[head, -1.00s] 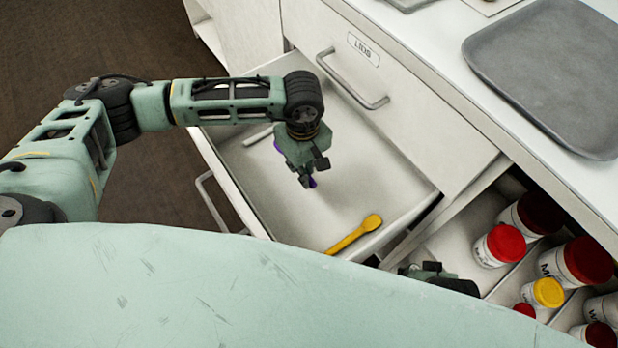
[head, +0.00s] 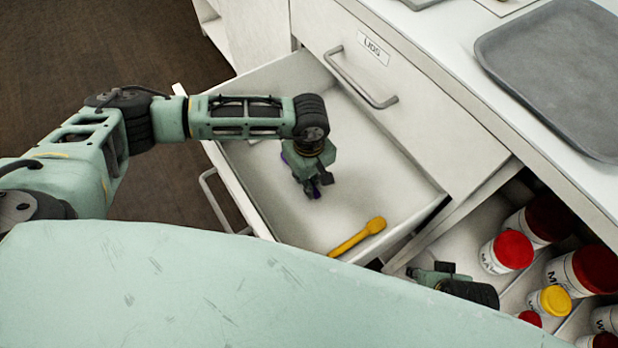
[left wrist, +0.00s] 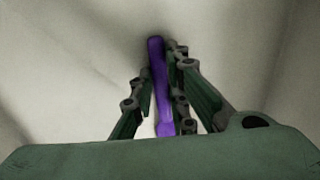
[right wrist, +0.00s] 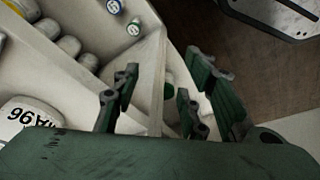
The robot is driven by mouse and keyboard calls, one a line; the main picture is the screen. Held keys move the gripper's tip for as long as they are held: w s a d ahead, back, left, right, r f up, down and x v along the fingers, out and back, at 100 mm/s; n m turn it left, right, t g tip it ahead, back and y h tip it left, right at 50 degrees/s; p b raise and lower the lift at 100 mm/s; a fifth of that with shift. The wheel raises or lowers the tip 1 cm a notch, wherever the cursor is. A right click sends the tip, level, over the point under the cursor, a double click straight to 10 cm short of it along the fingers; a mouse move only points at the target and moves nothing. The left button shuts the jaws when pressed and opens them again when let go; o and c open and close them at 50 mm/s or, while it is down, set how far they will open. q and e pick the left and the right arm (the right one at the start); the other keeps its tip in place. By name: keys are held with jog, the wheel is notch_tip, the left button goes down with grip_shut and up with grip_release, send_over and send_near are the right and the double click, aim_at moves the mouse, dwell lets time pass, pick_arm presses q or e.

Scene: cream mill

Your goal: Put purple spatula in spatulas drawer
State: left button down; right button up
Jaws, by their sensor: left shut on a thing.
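The purple spatula (left wrist: 157,75) is between the fingers of my left gripper (left wrist: 158,85) in the left wrist view, running lengthwise away from the palm. In the head view, my left gripper (head: 315,189) points down inside the open drawer (head: 380,185), shut on the spatula. Only small purple bits of the spatula (head: 316,193) show there; the gripper hides the rest. I cannot tell whether the spatula touches the drawer floor. A yellow spatula (head: 357,236) lies near the drawer's front corner. My right gripper (right wrist: 153,90) is open and empty in the right wrist view.
A closed drawer labelled LIDS (head: 373,48) is behind the open one. To the right, another open drawer holds several jars with red and yellow lids (head: 513,250); my right gripper (head: 432,275) is over its left edge. A grey tray (head: 560,75) lies on the counter.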

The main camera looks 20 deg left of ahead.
pick_arm(q)
jog(key=c, duration=1.7)
grip_release()
pick_arm(e)
jog(key=shift+r, duration=0.1)
pick_arm(q)
jog(key=shift+r, duration=0.1)
notch_tip(320, 180, up, 12)
jog(key=shift+p, duration=0.95)
pick_arm(e)
notch_tip(320, 180, down, 7)
jog(key=shift+s+r, duration=0.2)
jog(key=shift+s, duration=0.2)
pick_arm(q)
jog(key=shift+r, duration=0.1)
